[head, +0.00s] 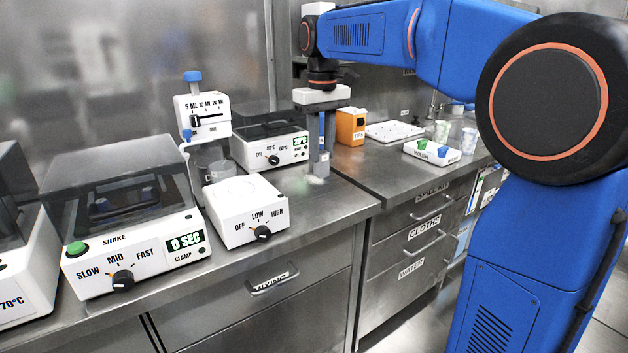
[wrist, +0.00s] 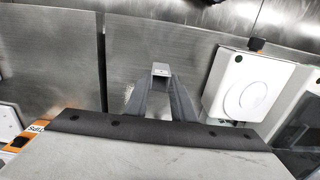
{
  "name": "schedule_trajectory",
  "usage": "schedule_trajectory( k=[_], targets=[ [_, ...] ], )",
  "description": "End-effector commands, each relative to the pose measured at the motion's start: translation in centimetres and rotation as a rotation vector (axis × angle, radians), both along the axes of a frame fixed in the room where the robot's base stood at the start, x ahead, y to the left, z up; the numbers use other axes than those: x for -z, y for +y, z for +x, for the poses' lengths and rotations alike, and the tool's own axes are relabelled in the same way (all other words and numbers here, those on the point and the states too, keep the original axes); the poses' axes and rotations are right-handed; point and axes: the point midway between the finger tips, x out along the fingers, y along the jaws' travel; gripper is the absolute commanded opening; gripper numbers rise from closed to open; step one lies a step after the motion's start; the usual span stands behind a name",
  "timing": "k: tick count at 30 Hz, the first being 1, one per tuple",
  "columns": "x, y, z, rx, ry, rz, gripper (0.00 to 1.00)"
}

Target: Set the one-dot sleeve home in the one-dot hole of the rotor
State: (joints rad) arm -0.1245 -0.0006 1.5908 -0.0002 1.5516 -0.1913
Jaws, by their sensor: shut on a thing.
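My gripper (head: 318,178) points down over the bench, right of the white box with the OFF, LOW and HIGH dial. In the wrist view its two dark fingers (wrist: 160,92) are shut on a small grey block-like piece (wrist: 160,70), apparently the sleeve. Dark marks show on its end, too small to count as dots. In the head view the fingers mostly hide the piece. I cannot make out a rotor or a one-dot hole in either view.
The dial box (head: 247,211) stands close left of my gripper. A shaker (head: 130,222) with a clear lid, a dispenser (head: 202,112) and a heater (head: 270,140) stand further left and behind. The front right bench is clear.

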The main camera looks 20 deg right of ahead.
Motion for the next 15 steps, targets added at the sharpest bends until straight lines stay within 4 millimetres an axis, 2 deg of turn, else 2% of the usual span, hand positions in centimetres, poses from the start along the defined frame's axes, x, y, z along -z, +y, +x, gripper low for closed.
schedule_trajectory(
  k=[4, 11, 15],
  targets=[
    [2.3, 0.0, 0.0, 0.000, 0.001, 0.000, 0.02],
    [3.9, 0.0, 0.0, 0.000, 0.000, 0.000, 0.02],
    [5.4, 0.0, 0.0, 0.000, 0.002, -0.001, 0.02]
  ],
)
